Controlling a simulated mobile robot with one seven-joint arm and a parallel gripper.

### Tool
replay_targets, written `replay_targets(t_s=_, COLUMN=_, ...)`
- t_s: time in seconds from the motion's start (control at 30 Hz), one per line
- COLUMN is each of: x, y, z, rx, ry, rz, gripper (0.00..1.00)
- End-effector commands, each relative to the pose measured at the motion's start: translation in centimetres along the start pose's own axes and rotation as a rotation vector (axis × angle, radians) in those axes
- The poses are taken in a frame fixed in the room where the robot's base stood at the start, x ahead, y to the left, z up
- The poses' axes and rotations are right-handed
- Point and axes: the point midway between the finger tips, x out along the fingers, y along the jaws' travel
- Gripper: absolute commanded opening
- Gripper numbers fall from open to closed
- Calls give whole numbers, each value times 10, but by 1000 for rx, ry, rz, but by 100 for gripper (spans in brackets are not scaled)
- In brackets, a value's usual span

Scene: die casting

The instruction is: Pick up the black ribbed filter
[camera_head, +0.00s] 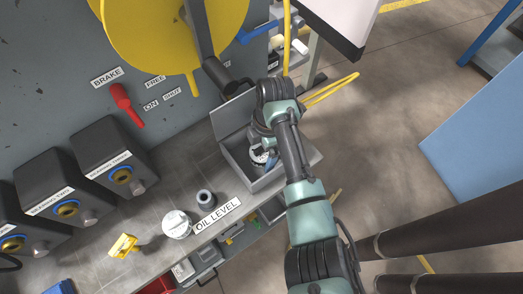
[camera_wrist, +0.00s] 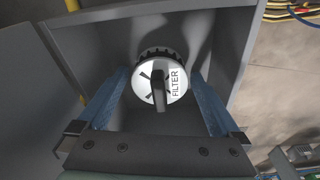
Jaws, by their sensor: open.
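The filter (camera_wrist: 150,90) shows in the wrist view, with a black ribbed rim, a white face marked FILTER and a black bar handle across it. It sits inside an open grey box (camera_wrist: 235,30). My gripper (camera_wrist: 158,78) is open, with one blue finger on each side of the filter. Whether the fingers touch it I cannot tell. In the head view my gripper (camera_head: 263,150) reaches down into the grey box (camera_head: 238,172), and the arm and gripper mostly hide the filter.
A dark short cylinder (camera_head: 205,199), a white round cap (camera_head: 177,224) and a yellow part (camera_head: 123,245) stand on the grey ledge left of the box. A yellow wheel (camera_head: 170,35) and a red lever (camera_head: 126,105) are on the panel behind. The box walls surround the gripper closely.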

Motion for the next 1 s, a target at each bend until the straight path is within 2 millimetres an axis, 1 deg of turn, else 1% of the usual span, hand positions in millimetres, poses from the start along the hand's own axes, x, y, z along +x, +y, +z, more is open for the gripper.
replay_targets(t_s=0.03, x=0, y=0, z=0, rx=0, ry=0, rz=0, gripper=95)
replay_targets(t_s=0.07, x=0, y=0, z=0, rx=0, ry=0, rz=0, gripper=89)
replay_targets(t_s=0.1, x=0, y=0, z=0, rx=0, ry=0, rz=0, gripper=82)
replay_targets(t_s=0.27, x=0, y=0, z=0, rx=0, ry=0, rz=0, gripper=53)
replay_targets(t_s=0.3, x=0, y=0, z=0, rx=0, ry=0, rz=0, gripper=46)
replay_targets(t_s=0.47, x=-1, y=0, z=0, rx=0, ry=0, rz=0, gripper=17)
replay_targets(t_s=0.5, x=-1, y=0, z=0, rx=0, ry=0, rz=1, gripper=10)
replay_targets(t_s=0.53, x=-1, y=0, z=0, rx=0, ry=0, rz=1, gripper=7)
replay_targets(t_s=0.83, x=-4, y=1, z=0, rx=0, ry=-1, rz=2, gripper=7)
replay_targets(t_s=0.93, x=-11, y=1, z=-1, rx=0, ry=0, rz=2, gripper=7)
replay_targets(t_s=1.0, x=-21, y=1, z=-2, rx=0, ry=-1, rz=4, gripper=7)
